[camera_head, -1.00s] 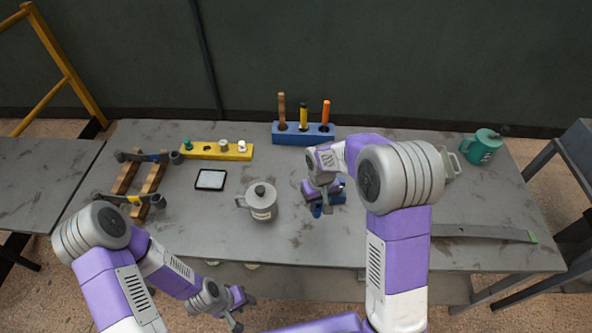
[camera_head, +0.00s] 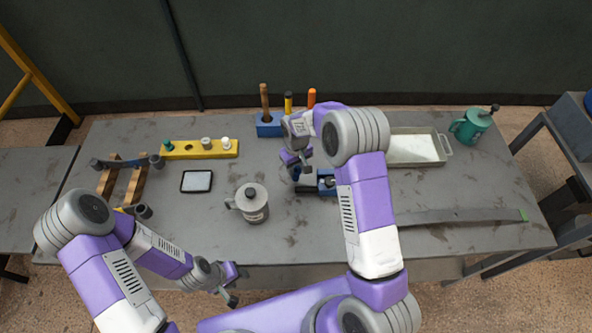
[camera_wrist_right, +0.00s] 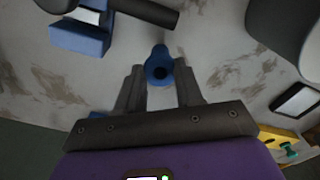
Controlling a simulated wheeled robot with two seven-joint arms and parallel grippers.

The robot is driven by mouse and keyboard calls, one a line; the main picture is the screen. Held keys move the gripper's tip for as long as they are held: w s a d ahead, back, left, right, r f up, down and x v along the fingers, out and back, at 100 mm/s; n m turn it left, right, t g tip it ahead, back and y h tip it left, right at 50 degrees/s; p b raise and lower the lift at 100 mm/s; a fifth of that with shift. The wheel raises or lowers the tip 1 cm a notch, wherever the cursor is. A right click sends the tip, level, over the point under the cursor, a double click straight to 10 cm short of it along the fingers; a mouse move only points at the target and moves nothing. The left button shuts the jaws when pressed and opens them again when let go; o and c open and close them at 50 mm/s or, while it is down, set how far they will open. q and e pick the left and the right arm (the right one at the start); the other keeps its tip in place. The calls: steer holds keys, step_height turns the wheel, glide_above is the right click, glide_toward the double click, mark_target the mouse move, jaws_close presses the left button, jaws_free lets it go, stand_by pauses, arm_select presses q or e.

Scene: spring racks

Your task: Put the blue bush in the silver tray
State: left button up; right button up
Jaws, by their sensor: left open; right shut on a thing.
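The blue bush (camera_wrist_right: 158,66) is a small blue ring-shaped part with a dark hole, held between the fingertips of my right gripper (camera_head: 297,166) in the right wrist view. In the head view that gripper is above the middle of the table, and the bush is small and partly hidden there. The silver tray (camera_head: 443,156) lies at the back right, to the right of my right arm, which hides its left part. Its visible floor is bare. My left gripper (camera_head: 232,283) is open and empty, in front of the table's front edge.
A blue fixture (camera_head: 325,182) with a dark rod stands beside my right gripper. A grey lidded pot (camera_head: 251,204), a black-framed pad (camera_head: 197,181) and a yellow block (camera_head: 187,149) are to the left. A green can (camera_head: 472,127) stands right of the tray. A long strip (camera_head: 460,216) lies front right.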

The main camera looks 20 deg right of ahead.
steer(key=shift+f, duration=1.15)
steer(key=shift+f, duration=0.2)
steer(key=o, duration=1.1)
steer(key=shift+r, duration=0.1)
